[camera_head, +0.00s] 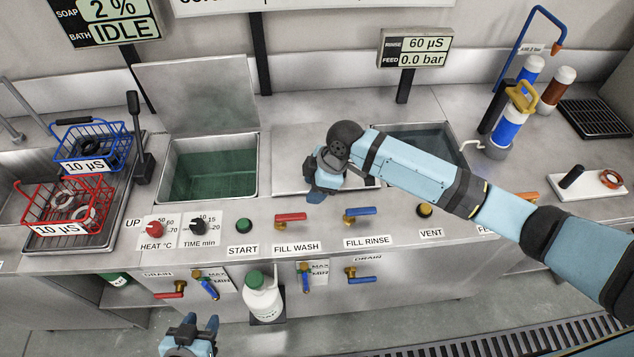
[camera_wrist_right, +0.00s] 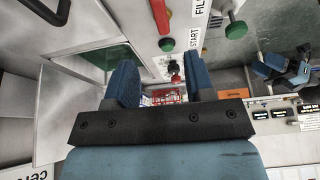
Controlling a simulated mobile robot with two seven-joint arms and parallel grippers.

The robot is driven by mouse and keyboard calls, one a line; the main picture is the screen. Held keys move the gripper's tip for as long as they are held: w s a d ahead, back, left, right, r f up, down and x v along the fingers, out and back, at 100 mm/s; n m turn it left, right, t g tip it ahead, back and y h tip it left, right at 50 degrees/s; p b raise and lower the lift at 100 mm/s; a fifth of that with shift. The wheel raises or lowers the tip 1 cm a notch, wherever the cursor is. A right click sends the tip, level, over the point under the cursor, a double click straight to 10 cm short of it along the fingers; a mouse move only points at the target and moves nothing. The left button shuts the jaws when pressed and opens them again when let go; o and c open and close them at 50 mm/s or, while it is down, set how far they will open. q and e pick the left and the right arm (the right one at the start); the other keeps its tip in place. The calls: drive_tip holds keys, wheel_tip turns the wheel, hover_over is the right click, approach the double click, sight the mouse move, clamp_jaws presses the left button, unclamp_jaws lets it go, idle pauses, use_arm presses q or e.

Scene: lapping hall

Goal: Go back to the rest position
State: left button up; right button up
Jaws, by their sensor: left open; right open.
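My right arm reaches across the counter from the right in the head view. Its blue gripper (camera_head: 322,182) hangs over the counter between the green tank and the rinse tank, above the red fill wash handle (camera_head: 290,217). In the right wrist view its two fingers (camera_wrist_right: 162,82) stand apart with nothing between them. My left gripper (camera_head: 192,328) is low at the bottom edge of the head view, in front of the counter, over the floor. Its fingers are apart and empty.
The wash tank (camera_head: 212,172) stands with its lid (camera_head: 195,97) raised. The rinse tank (camera_head: 418,137) is partly behind my right arm. A red basket (camera_head: 65,206) and a blue basket (camera_head: 92,145) sit at left. A white bottle (camera_head: 262,298) stands below the counter, right of my left gripper.

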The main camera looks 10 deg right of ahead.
drive_tip(key=shift+v, duration=0.9)
drive_tip(key=s+a+f+m+t+y, duration=0.3)
drive_tip(key=s+f+m+t, duration=0.2)
drive_tip(key=s+f+m, duration=0.3)
drive_tip(key=s+d+f+m+t+h+p, duration=0.1)
drive_tip(key=s+d+m+t+h, duration=0.3)
drive_tip(key=s+d, duration=0.8)
drive_tip(key=s+f+m+t, duration=0.1)
drive_tip(key=s, duration=0.2)
drive_tip(key=shift+p, duration=0.3)
drive_tip(key=shift+f, duration=0.15)
